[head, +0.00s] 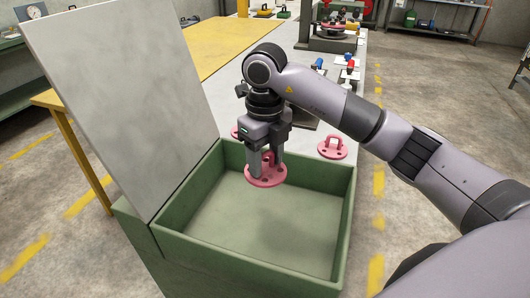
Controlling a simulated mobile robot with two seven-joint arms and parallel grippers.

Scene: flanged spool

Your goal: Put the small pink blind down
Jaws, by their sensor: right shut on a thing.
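My right gripper (266,164) points down over the open green box and is shut on a small pink blind (265,180). The blind is a round pink disc with holes and a raised handle between the fingers. It hangs level inside the outline of the box, near the back wall; I cannot tell its exact height above the floor. Another pink blind (332,149) with a handle lies on the grey table just behind the box. Part of a third pink piece (234,132) shows left of my gripper, mostly hidden. My left gripper is not in view.
The green box (348,215) has its grey lid (125,95) standing open at the left. Its floor looks bare. A long grey table (330,85) behind it holds several tools and fittings. A yellow-topped table (200,45) stands behind the lid.

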